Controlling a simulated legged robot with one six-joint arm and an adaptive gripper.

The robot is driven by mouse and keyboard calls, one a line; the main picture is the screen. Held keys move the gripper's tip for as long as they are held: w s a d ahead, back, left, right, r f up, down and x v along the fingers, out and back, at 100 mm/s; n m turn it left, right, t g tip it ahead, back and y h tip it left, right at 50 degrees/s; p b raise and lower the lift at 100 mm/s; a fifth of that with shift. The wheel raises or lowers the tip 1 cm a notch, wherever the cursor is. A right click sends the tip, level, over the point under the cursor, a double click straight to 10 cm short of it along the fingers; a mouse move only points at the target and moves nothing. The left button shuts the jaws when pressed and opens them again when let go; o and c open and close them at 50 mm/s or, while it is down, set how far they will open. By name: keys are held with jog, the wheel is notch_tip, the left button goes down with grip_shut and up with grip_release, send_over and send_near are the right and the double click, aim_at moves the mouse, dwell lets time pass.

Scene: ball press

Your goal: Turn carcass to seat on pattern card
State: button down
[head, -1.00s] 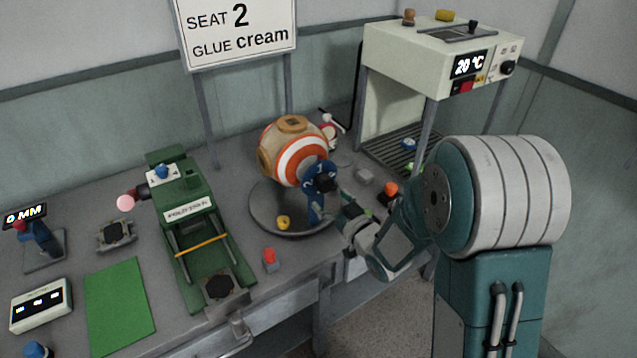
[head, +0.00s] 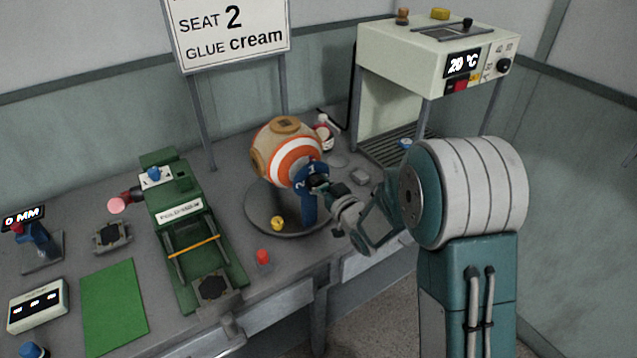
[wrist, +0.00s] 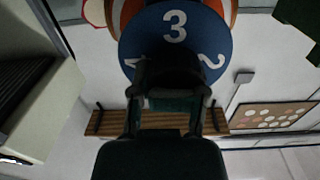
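The carcass (head: 275,140) is a tan ball with orange and white rings, on a stand on the round turntable (head: 262,218). A blue numbered disc (head: 309,205) faces my arm on its near side. The disc also shows large in the wrist view (wrist: 175,28), with 3 at the top. My gripper (head: 322,187) is at the disc's dark central hub. In the wrist view my gripper's fingers (wrist: 172,92) lie on both sides of the hub; contact is unclear. The pattern card (head: 232,32) reads "SEAT 2 GLUE cream".
A green press (head: 180,212) stands left of the turntable. A cream oven (head: 425,60) reading 20 °C stands at right. A green mat (head: 114,305) lies front left.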

jog(key=shift+s+a+r, duration=0.1)
jog(key=shift+s+a, duration=0.05)
jog(key=c, duration=1.1)
grip_release()
jog(key=o, duration=0.6)
jog(key=shift+s+a, duration=0.15)
jog(key=shift+a, duration=0.2)
jog(key=shift+c, duration=0.2)
jog(key=o, duration=0.5)
jog(key=shift+s+a, duration=0.1)
jog(key=shift+a, duration=0.2)
jog(key=shift+c, duration=0.2)
jog(key=shift+a, duration=0.2)
jog(key=shift+s+d, duration=0.35)
jog(key=shift+d, duration=0.2)
jog(key=v, duration=1.1)
jog(key=shift+s, duration=0.2)
